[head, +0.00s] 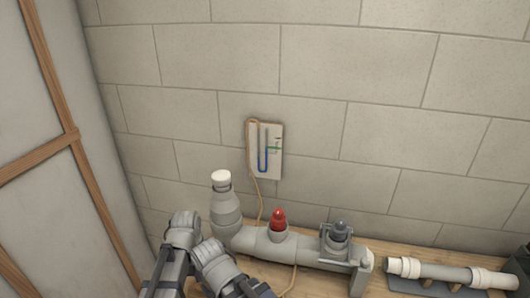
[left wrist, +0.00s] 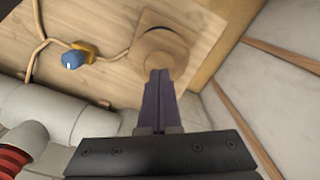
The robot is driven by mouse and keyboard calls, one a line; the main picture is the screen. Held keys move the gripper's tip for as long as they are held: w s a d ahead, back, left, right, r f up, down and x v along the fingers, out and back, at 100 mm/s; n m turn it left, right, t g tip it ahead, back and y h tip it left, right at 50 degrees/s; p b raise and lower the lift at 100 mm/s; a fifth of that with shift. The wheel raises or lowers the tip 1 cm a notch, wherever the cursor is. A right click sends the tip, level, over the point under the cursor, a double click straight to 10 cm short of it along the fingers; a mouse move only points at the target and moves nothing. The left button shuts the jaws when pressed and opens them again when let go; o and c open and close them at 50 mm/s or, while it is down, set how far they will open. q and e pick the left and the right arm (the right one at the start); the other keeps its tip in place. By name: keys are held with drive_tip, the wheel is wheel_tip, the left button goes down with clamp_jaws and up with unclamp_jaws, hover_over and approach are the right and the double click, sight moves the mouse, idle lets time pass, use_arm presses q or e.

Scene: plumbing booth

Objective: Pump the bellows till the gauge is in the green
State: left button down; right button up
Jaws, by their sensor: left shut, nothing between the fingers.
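The gauge (head: 264,150) is a white board on the wall with a blue U-shaped tube and a small green mark at its right; the exact liquid level is too small to read. In the left wrist view a round wooden piece with a narrower raised centre (left wrist: 160,45), probably the bellows, sits on the wooden bench. My left gripper (left wrist: 160,74) is shut and empty, its tips over this centre; I cannot tell whether they touch it. In the head view my arm's grey links hide that spot. My right gripper is not in view.
A grey pipe (head: 315,249) with a white-capped upright (head: 223,205) and a red cap (head: 279,218) runs along the bench. A blue-knobbed brass valve (left wrist: 75,58) sits on the tan hose. A second pipe (head: 445,272) lies at right. A panelled wall (head: 60,180) closes the left.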

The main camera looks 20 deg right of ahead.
use_arm(q)
drive_tip(key=shift+f, duration=0.2)
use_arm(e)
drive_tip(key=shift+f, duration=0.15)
use_arm(q)
drive_tip(key=shift+f+b, duration=1.8)
drive_tip(key=shift+b, duration=0.2)
drive_tip(key=shift+r+p, duration=2.05)
